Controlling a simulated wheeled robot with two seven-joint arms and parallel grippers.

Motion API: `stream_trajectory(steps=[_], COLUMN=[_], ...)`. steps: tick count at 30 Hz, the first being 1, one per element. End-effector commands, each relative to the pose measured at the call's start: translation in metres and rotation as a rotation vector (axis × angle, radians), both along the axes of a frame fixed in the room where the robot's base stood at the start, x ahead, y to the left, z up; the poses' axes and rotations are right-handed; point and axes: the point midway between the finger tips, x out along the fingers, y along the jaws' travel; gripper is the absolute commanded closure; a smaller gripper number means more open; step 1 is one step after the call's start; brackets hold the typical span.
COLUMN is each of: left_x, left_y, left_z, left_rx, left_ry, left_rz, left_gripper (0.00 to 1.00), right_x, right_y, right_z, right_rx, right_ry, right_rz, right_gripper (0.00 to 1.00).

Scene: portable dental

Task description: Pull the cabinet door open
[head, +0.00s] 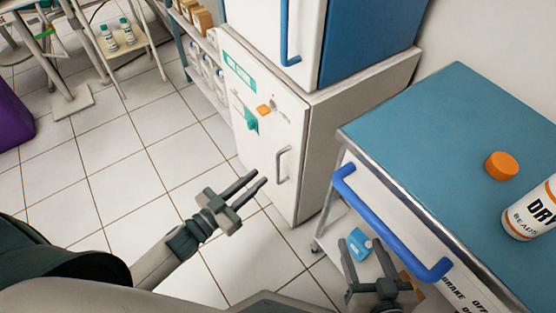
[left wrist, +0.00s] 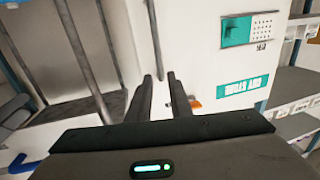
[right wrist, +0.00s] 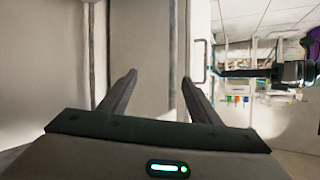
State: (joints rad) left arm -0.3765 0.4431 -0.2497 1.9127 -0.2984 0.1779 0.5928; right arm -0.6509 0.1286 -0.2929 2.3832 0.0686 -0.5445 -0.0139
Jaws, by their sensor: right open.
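The white cabinet (head: 265,140) has a door with a grey vertical bar handle (head: 283,165) and stands shut beneath a white and blue unit. My left gripper (head: 263,183) is open and empty, its fingers pointing at the door just left of the handle's lower end, apparently short of it. In the left wrist view the handle (left wrist: 154,38) lines up with the gap between the fingertips (left wrist: 160,78). My right gripper (head: 376,258) is open and empty below the cart's blue handle. In the right wrist view, the handle (right wrist: 203,62) shows beyond the right finger.
A blue-topped cart (head: 440,120) with a blue drawer handle (head: 385,222) stands right of the cabinet. On it are an orange cap (head: 502,166) and a white bottle (head: 532,212). Shelves (head: 196,45) stand left of the cabinet. The tiled floor (head: 120,160) before the door is clear.

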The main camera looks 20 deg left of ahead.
Motion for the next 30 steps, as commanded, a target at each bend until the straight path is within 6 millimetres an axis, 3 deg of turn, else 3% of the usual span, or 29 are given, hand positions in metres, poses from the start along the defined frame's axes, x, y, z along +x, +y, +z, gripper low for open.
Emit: stream_trajectory(steps=[15,21,30], left_x=[0.074,0.085,0.087], left_y=[-0.037,-0.043,-0.044], left_z=[0.000,0.000,0.000], left_rx=[0.000,-0.001,0.000], left_ry=[-0.002,0.000,0.000], left_rz=[0.000,0.000,0.000], left_gripper=[0.81,0.81,0.81], right_x=[0.007,0.008,0.008], right_y=[0.008,0.009,0.010], right_z=[0.021,0.026,0.027], right_rx=[0.037,0.045,0.046], right_ry=[-0.123,-0.150,-0.154], right_rz=[0.000,-0.001,0.000], right_gripper=[0.43,0.43,0.43])
